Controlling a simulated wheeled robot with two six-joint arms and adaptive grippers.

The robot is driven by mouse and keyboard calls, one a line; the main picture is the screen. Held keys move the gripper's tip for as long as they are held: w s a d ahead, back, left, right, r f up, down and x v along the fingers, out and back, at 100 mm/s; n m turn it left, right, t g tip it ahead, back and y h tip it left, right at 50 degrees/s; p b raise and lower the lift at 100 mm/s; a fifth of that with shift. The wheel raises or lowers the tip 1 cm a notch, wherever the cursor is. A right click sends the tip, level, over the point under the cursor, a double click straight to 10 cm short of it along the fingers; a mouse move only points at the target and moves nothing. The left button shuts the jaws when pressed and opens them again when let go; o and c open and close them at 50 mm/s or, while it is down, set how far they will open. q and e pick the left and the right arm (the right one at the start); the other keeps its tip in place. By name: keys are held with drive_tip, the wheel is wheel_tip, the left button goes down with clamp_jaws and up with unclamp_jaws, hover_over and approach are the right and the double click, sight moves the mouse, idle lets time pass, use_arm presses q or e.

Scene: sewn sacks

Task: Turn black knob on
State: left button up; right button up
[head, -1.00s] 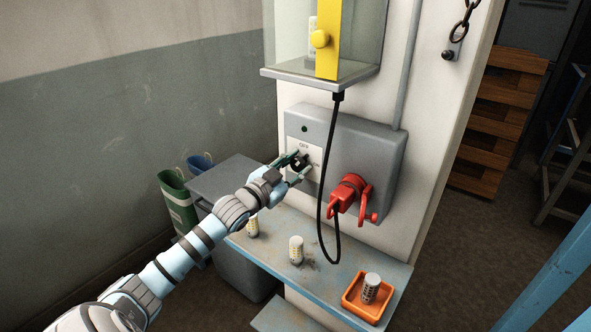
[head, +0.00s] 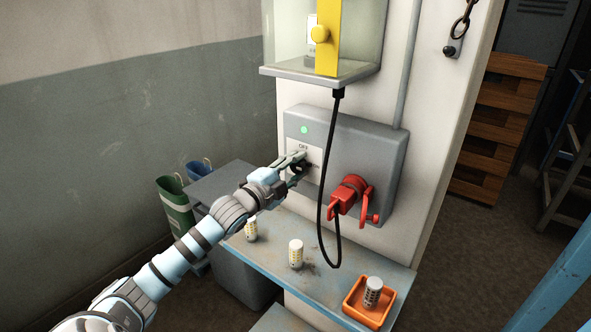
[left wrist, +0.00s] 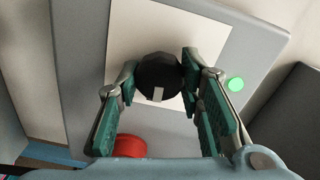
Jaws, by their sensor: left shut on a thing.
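The black knob (left wrist: 160,78) sits on a white plate (left wrist: 205,30) on the front of a grey wall box (head: 365,140). In the left wrist view its white mark points toward the bottom of the picture. My left gripper (head: 300,165) is at the plate with its fingers on either side of the knob, shut on it; in the left wrist view the gripper (left wrist: 155,85) has the knob between its green-padded fingertips. In the head view the fingers hide most of the knob. A small lamp (head: 304,129) above the plate glows green. My right gripper is not in view.
A red plug with a lever (head: 350,195) is on the box, right of the plate. A black cable (head: 321,190) hangs between them. Below, a blue-grey shelf (head: 325,285) holds perforated cylinders (head: 296,253) and an orange tray (head: 352,311). A glass-fronted case (head: 290,40) is above.

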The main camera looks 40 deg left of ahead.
use_arm(q)
drive_tip(key=shift+r+m, duration=0.15)
drive_tip(key=shift+m, duration=0.55)
drive_tip(key=o, duration=1.1)
drive_tip(key=shift+w+a, duration=0.1)
drive_tip(key=shift+o, duration=0.4)
